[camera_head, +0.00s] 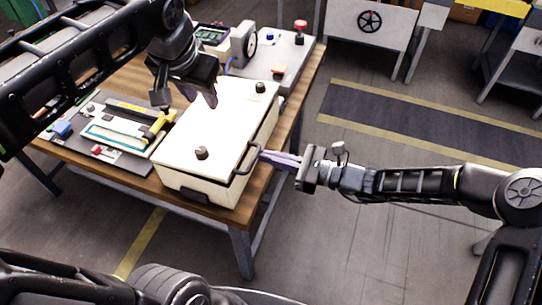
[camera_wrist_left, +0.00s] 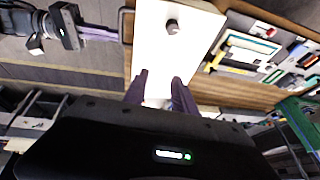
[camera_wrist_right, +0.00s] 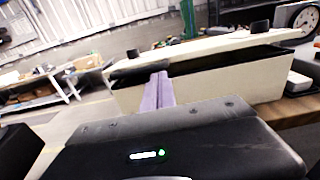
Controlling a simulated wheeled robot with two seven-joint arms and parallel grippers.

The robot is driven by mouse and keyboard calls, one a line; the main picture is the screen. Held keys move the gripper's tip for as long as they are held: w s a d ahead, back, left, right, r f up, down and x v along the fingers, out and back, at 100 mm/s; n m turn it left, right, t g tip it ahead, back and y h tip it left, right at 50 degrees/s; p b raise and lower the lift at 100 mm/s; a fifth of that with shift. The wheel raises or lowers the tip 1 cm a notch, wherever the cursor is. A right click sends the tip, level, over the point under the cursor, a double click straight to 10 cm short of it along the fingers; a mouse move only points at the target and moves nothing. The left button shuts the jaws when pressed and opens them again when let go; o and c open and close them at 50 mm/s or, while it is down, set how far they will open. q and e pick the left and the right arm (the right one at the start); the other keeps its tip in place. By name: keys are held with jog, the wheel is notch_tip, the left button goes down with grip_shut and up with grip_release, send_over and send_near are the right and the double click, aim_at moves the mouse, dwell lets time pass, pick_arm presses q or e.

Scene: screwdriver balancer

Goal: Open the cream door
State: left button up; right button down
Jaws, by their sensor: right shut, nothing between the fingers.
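The cream door (camera_head: 222,125) is the flat lid of a cream box (camera_head: 262,148) on the wooden table. It carries two black knobs, and a dark bar handle (camera_head: 249,160) is at the box's right side. In the right wrist view a dark gap shows between the lid (camera_wrist_right: 215,45) and the box wall (camera_wrist_right: 225,80). My right gripper (camera_head: 266,155) is shut and empty, its tips close beside the handle; contact is unclear. My left gripper (camera_head: 205,98) is above the lid's back left part. Its fingers are apart and empty in the left wrist view (camera_wrist_left: 160,82).
Left of the box lies a dark board (camera_head: 125,170) with tools and small parts. Behind the box stand a grey panel (camera_head: 282,62) with buttons and a gauge unit (camera_head: 243,44). The floor right of the table is open.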

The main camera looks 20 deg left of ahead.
pick_arm(q)
jog(key=v, duration=0.7)
jog(key=shift+r, duration=0.15)
jog(key=shift+s+d, duration=0.1)
